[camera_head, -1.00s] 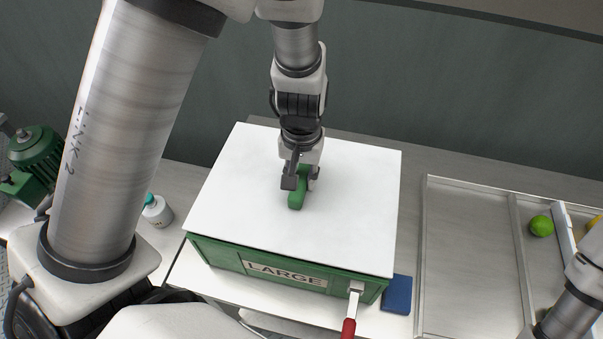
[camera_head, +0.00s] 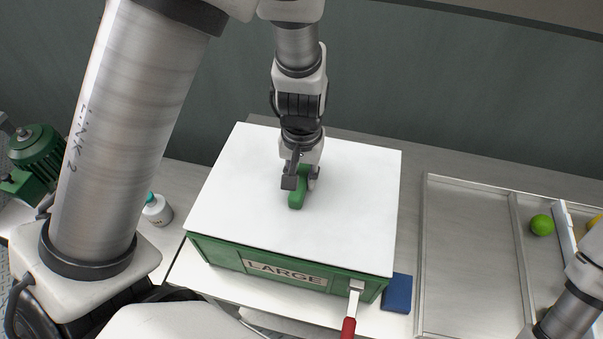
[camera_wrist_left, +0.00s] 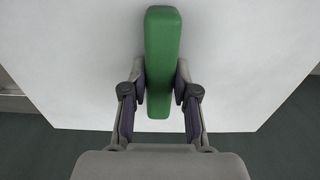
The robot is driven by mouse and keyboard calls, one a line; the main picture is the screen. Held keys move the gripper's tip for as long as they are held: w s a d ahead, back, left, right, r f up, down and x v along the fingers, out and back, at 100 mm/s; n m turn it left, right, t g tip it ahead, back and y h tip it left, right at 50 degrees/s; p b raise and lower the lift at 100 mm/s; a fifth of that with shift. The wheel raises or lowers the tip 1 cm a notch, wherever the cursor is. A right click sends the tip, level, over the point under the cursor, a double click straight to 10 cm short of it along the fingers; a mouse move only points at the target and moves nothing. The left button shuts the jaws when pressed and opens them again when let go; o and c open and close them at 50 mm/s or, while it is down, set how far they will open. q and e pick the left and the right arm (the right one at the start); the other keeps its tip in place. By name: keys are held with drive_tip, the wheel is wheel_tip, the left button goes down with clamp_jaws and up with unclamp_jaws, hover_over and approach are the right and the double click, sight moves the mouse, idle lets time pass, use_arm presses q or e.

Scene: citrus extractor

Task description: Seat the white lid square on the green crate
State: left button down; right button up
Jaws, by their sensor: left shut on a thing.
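The white lid (camera_head: 340,220) lies over the top of the green crate (camera_head: 220,253), whose front bears the word LARGE. In the head view the lid's front edge runs along the crate's top front edge; the back of the crate is hidden under it. The lid's green handle (camera_head: 296,201) stands at its middle. My left gripper (camera_head: 302,183) is shut on this handle from above. The left wrist view shows the handle (camera_wrist_left: 160,60) between both fingers, with the white lid (camera_wrist_left: 75,70) behind it. My right gripper is out of view.
A metal tray (camera_head: 423,240) with a green lime (camera_head: 541,225) lies right. A white bottle (camera_head: 157,210) stands left, near a green motor (camera_head: 36,150).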

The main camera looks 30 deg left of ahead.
use_arm(q)
drive_tip(key=shift+f+b, duration=0.7)
drive_tip(key=shift+f, duration=0.2)
drive_tip(key=c, duration=0.8)
unclamp_jaws()
drive_tip(key=shift+r, duration=0.15)
wheel_tip(320, 180, up, 11)
drive_tip(key=shift+d+r, duration=0.1)
drive_tip(key=shift+r, duration=0.3)
